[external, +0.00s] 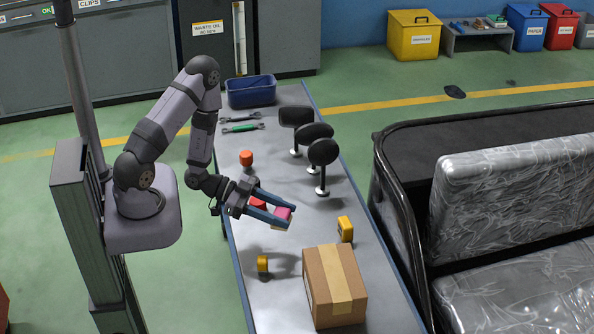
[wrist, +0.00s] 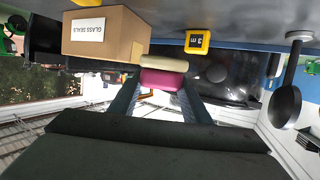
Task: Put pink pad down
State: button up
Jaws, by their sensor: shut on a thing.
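My gripper (external: 278,214) is shut on the pink pad (external: 283,213), holding it between the blue fingertips over the metal bench (external: 290,180). The pad has a cream layer along one side. In the wrist view the pink pad (wrist: 163,80) sits between the fingertips, with the cream layer (wrist: 163,63) above it in the picture. The pad looks clear of the bench top, though the exact gap is hard to tell. A red block (external: 258,202) shows just behind the fingers and is partly hidden by them.
A cardboard box (external: 335,285) stands nearer the camera, with a yellow tape measure (external: 345,228) behind it. A small yellow item (external: 262,264) is left of the box. Several black mirrors (external: 322,152), an orange object (external: 246,158), wrenches (external: 240,128) and a blue bin (external: 250,92) are farther back.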

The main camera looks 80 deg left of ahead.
aim_at(283, 242)
jog(key=shift+w+a+r+n+t+y, duration=0.1)
jog(key=shift+w+a+n+t+y, duration=0.2)
jog(key=shift+a, duration=0.35)
jog(key=shift+w+a+r+n+t+y, duration=0.1)
jog(key=shift+w+a+n+y, duration=0.1)
jog(key=shift+a+n+y, duration=0.3)
jog(key=shift+f+b, duration=0.6)
jog(key=shift+f, duration=0.95)
jog(key=shift+m+h, duration=0.3)
jog(key=shift+f+p, duration=0.55)
jog(key=shift+f, duration=2.9)
jog(key=shift+f, duration=0.1)
jog(key=shift+f, duration=0.1)
jog(key=o, duration=1.1)
